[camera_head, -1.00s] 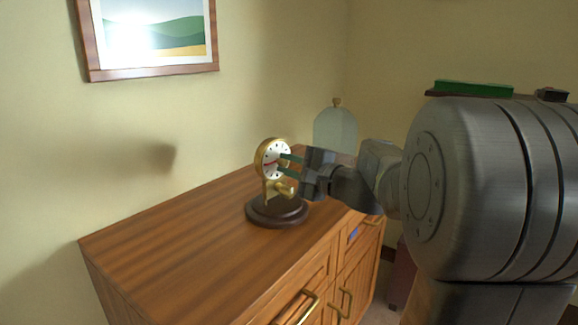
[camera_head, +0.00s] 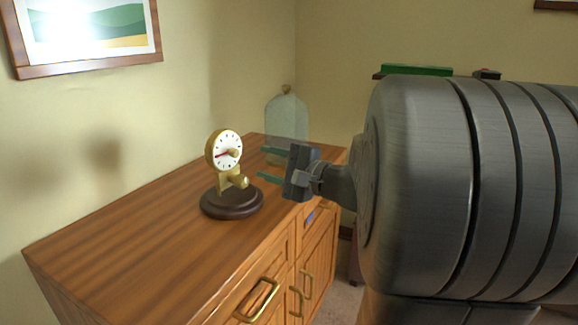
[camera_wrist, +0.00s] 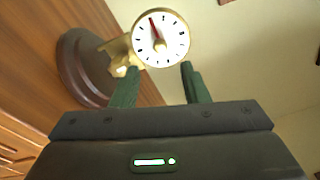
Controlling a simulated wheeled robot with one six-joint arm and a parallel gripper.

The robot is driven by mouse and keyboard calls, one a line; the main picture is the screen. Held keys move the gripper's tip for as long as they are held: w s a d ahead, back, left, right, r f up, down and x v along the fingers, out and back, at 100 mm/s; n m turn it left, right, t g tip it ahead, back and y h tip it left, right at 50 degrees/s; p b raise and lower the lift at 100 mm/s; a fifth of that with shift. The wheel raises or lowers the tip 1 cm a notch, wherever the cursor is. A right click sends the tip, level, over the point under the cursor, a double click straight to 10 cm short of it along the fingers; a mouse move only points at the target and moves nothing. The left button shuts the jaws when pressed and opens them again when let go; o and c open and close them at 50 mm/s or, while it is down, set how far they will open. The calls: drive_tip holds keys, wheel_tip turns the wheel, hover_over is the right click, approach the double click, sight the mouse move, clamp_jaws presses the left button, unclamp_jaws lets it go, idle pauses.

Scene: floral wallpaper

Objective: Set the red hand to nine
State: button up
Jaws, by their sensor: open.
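The clock (camera_head: 222,145) has a white dial, a gold rim and bracket, and a round dark wooden base (camera_head: 232,205) on the cabinet top. Its red hand (camera_head: 222,155) points left and slightly down in the head view, close to the nine-o'clock side; the exact mark is hard to tell. A gold knob (camera_head: 235,153) sits at the dial's centre. My gripper (camera_head: 262,163) is open and empty, to the right of the dial and apart from it. In the wrist view the dial (camera_wrist: 172,53) appears turned sideways beyond the green fingers, the red hand (camera_wrist: 154,27) pointing up.
A glass dome (camera_head: 286,115) with a gold knob stands at the cabinet's far end, behind my fingers in the picture. The wooden cabinet top (camera_head: 130,245) is clear in front and left of the clock. A framed picture (camera_head: 90,62) hangs on the wall.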

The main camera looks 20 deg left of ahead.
sight(237, 154)
drive_tip(key=shift+p+v, duration=0.3)
drive_tip(key=shift+v, duration=2.3)
drive_tip(key=shift+a, duration=0.15)
drive_tip(key=b+x, duration=0.2)
drive_tip(key=x, duration=1.1)
drive_tip(key=shift+w+a, duration=0.15)
drive_tip(key=shift+a, duration=0.15)
